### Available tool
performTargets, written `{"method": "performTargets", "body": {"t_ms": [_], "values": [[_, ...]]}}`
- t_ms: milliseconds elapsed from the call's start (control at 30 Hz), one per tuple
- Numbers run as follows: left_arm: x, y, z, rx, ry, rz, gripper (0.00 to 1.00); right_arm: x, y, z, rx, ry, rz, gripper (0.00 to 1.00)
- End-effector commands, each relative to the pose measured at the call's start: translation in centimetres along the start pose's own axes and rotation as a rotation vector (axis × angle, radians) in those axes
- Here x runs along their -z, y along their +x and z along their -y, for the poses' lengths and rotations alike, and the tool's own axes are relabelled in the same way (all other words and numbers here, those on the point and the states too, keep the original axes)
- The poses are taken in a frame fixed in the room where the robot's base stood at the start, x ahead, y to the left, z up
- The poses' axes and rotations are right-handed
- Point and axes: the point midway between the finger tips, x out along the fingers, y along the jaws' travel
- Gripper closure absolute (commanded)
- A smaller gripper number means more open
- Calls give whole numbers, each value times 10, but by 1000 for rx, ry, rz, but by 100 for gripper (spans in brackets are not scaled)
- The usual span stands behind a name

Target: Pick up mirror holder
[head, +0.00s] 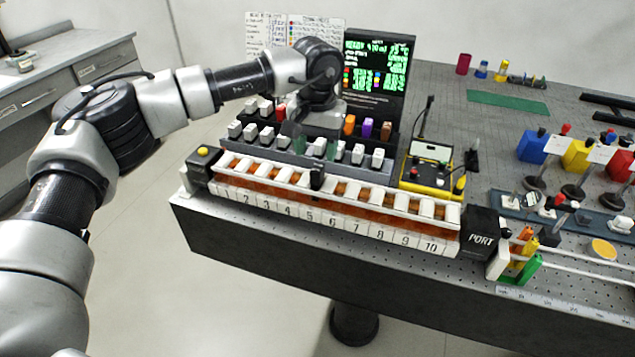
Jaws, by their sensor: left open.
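I cannot tell for sure which thing is the mirror holder. A small stand with a pale round disc (532,198) stands on a grey rail at the right and may be it. My left gripper (315,148) is open and points down over the rows of small blocks behind the numbered rack. It is far to the left of that stand. Its fingertips are small and partly lost among the blocks, and I see nothing held. My right gripper is out of view.
The numbered rack (330,215) runs along the bench's front edge, with a black PORT box (481,238) at its right end. A yellow meter (427,168) and a dark screen (378,65) stand behind. Blue and yellow blocks (577,156) crowd the right.

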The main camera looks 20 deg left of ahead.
Motion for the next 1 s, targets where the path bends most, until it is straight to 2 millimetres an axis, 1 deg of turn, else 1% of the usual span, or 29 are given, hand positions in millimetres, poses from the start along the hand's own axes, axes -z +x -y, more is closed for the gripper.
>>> {"method": "performTargets", "body": {"t_ms": [33, 167, 233, 367, 400, 500, 600, 767, 800, 867, 1000], "values": [[0, 5, 0, 0, 0, 1, 47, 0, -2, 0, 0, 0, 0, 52], [0, 13, 0, -2, 0, 1, 47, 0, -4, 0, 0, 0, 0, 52], [-1, 19, 0, -2, 0, 2, 47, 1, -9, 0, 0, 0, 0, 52], [-1, 39, 0, -2, 0, 3, 47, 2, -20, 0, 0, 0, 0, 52], [-1, 46, 0, -2, -1, 3, 47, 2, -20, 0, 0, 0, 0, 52], [-1, 57, 0, -3, -1, 1, 47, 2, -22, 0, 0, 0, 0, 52], [0, 63, 0, -3, -2, -1, 47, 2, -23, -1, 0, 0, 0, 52], [0, 63, 0, -4, -2, -1, 47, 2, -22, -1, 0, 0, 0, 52], [0, 63, -1, -4, -2, -1, 48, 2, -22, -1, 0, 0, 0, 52], [0, 63, -1, -4, -2, -1, 58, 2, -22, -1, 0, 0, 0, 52], [0, 63, -1, -4, -2, -1, 79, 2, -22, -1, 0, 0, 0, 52]]}}
